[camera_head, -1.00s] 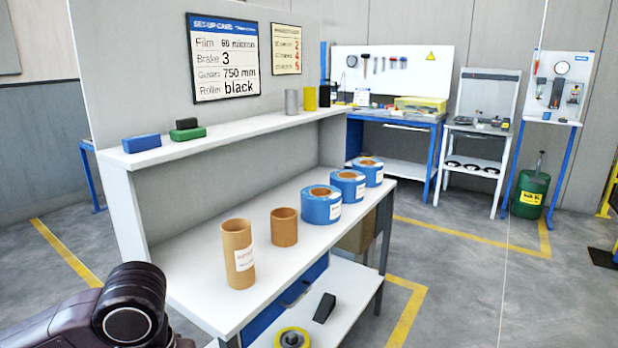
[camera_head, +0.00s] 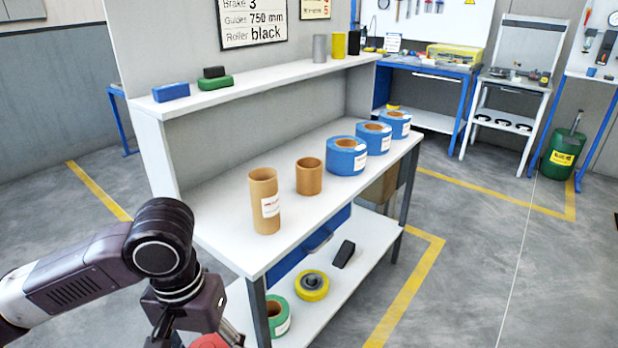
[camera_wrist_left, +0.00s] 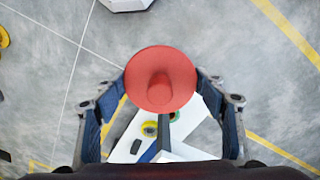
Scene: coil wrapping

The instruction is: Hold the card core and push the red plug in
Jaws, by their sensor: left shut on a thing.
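The tall card core (camera_head: 264,203), a brown tube with a white label, stands upright and open-topped on the white bench, close to its front left. A shorter brown tube (camera_head: 309,177) stands behind it to the right. In the left wrist view, my left gripper (camera_wrist_left: 161,84) is shut on the red plug (camera_wrist_left: 160,62), a round disc with a knob in its middle. The plug also shows at the bottom edge of the head view (camera_head: 210,342), mostly cut off. My left gripper is left of the bench, apart from the core. My right gripper is not in view.
Several blue rolls (camera_head: 347,156) stand along the bench's right side. A shelf (camera_head: 260,84) with blocks and cylinders runs behind. The lower shelf holds a yellow roll (camera_head: 312,285), a green roll (camera_head: 278,316) and a black block (camera_head: 343,254). The bench top beside the core is clear.

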